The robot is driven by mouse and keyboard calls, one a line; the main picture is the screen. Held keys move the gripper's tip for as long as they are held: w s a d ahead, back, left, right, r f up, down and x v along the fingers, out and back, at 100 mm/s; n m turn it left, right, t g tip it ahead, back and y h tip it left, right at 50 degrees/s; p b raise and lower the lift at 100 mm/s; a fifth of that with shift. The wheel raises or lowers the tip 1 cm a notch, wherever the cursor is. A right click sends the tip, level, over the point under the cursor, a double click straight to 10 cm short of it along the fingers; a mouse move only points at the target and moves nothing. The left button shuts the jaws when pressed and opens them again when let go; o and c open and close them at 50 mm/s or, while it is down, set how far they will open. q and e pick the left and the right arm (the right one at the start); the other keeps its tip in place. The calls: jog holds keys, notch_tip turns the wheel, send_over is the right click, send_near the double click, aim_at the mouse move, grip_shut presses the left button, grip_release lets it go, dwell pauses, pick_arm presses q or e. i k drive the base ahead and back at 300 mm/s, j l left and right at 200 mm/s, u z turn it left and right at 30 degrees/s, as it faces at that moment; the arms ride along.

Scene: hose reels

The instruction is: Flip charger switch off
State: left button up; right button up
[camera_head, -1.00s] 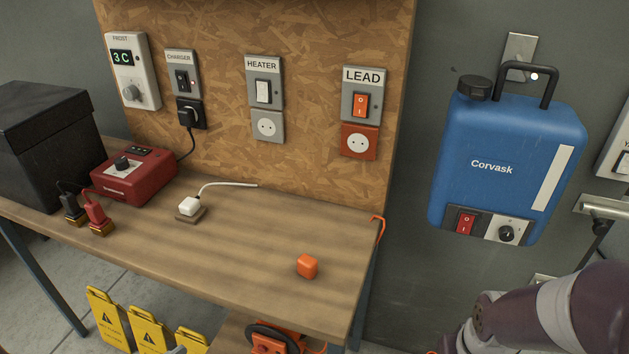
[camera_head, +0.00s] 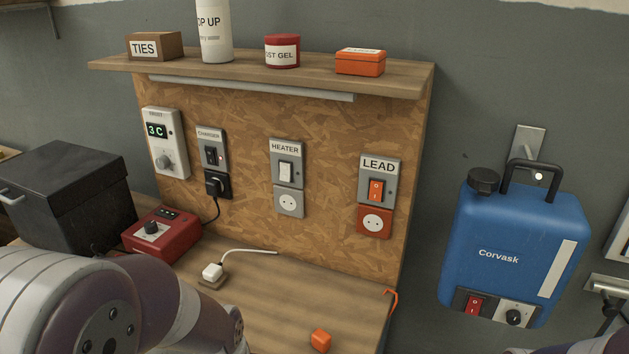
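The charger switch (camera_head: 211,155) is a black rocker on a grey plate labelled CHARGER, on the chipboard panel (camera_head: 330,135). Its rocker position is too small to tell. A black plug (camera_head: 216,184) sits in the socket below it, and its cord runs down to the red charger box (camera_head: 161,234) on the bench. My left arm comes in at the lower left, in front of the bench and below the switch. Its gripper is not visible. My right gripper is not visible either.
The HEATER switch (camera_head: 286,172) and LEAD switch (camera_head: 376,190) are right of the charger switch. A shelf (camera_head: 265,80) with several items overhangs the panel. A black box (camera_head: 70,195) stands left.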

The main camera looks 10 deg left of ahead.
aim_at(210, 152)
jog(key=i+j+u, duration=0.1)
jog(key=j, duration=0.3)
jog(key=i+j+u, duration=0.1)
jog(key=i+j, duration=0.25)
jog(key=i+j+u, duration=0.15)
jog(key=i+j, duration=0.2)
